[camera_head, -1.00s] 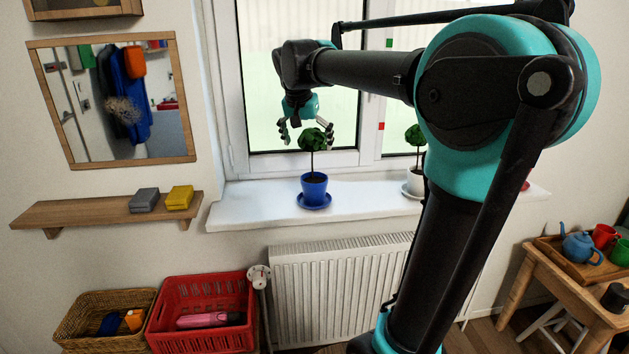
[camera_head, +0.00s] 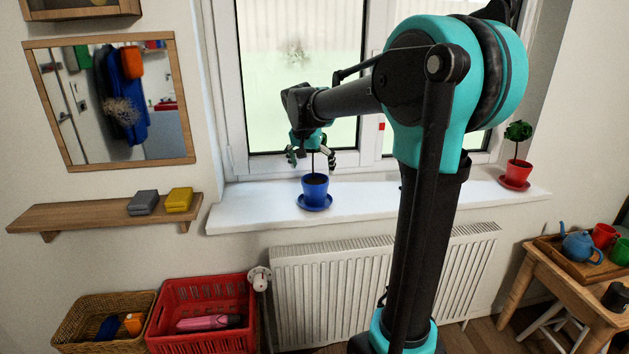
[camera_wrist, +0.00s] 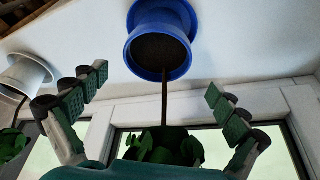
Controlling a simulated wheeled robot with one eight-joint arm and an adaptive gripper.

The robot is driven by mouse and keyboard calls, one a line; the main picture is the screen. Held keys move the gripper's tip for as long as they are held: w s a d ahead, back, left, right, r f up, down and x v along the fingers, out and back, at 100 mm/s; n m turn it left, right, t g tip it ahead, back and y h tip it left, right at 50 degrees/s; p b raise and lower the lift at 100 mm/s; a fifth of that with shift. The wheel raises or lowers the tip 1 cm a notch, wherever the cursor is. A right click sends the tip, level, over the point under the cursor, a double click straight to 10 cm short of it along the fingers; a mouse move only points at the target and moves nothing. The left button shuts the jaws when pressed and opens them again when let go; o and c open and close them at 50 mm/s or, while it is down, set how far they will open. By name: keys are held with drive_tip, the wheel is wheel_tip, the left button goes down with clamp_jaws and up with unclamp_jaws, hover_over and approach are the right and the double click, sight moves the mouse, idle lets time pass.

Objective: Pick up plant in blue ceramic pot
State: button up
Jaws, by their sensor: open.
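The plant in the blue ceramic pot (camera_head: 315,188) stands upright on a blue saucer (camera_head: 315,203) on the white windowsill. My gripper (camera_head: 311,160) is above the pot, pointing down, with its fingers spread around the upper part of the plant. In the head view the plant's leaves are mostly hidden by my gripper; a thin stem shows below it. In the wrist view the blue pot (camera_wrist: 158,52) lies beyond the fingertips, and the green leaves (camera_wrist: 165,147) sit between the two open fingers (camera_wrist: 160,95). The fingers appear apart from the stem and the pot.
A plant in a red pot (camera_head: 515,174) stands at the sill's right end. A white pot (camera_wrist: 28,72) with another plant shows at left in the wrist view. The window (camera_head: 300,80) is close behind my gripper. A radiator (camera_head: 335,290) is below the sill.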

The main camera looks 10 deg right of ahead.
sight(317, 181)
drive_tip(key=x, duration=0.5)
drive_tip(key=shift+d, duration=0.25)
drive_tip(key=shift+c, duration=0.3)
drive_tip(key=shift+r, duration=0.1)
drive_tip(key=c, duration=1.9)
wheel_tip(317, 181, up, 20)
